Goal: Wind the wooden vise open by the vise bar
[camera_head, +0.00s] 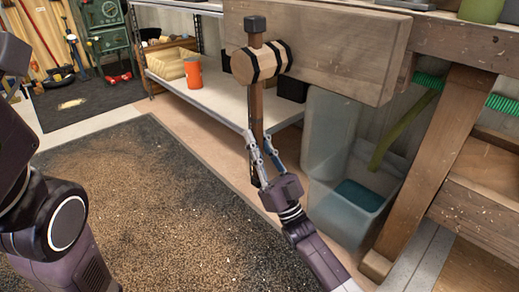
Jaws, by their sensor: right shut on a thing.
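The wooden vise (330,45) is a thick wooden jaw block on the workbench at the upper right. A round wooden screw hub (262,63) with black bands sticks out from its face. The vise bar (256,105) runs through the hub and hangs nearly upright, with a dark cap at its top. My right gripper (259,150) comes up from below and is shut on the lower part of the bar. My left arm (45,215) shows at the left edge; its gripper is out of view. The gap behind the vise jaw cannot be seen.
A slanted workbench leg (436,165) and a translucent bin (350,205) stand right of my right gripper. Behind the bar is a low white shelf (215,97) with an orange cup (193,73). A dark mat (150,190) covers the open floor at left.

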